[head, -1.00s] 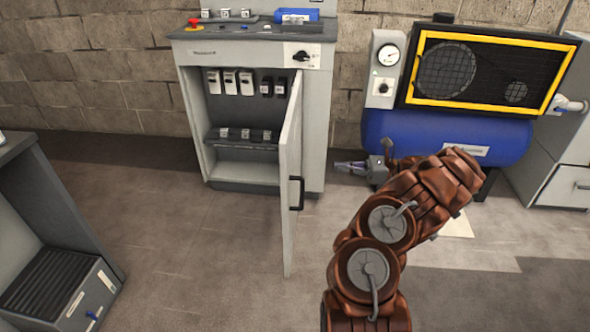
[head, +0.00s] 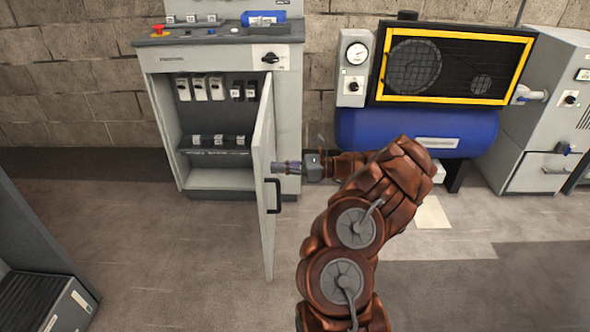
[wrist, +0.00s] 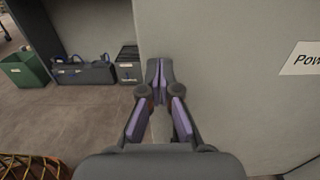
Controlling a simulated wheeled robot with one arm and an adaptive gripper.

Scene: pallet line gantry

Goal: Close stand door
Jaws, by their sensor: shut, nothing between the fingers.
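The stand (head: 217,64) is a light grey cabinet against the block wall, with its front compartment showing. Its door (head: 263,175) is hinged on the right side and stands wide open, swung out toward me. A black handle (head: 276,196) is on the door's right-hand face. My gripper (head: 276,168) is shut and empty, at the right of the door, level with a spot just above the handle. I cannot tell whether the fingertips touch the door. In the wrist view my gripper (wrist: 160,72) points at a plain grey surface.
Inside the stand are shelves with several small devices (head: 201,88). A blue compressor (head: 415,132) stands to the right. A dark-topped grey unit (head: 45,300) is at lower left. The floor (head: 180,240) left of the door is clear.

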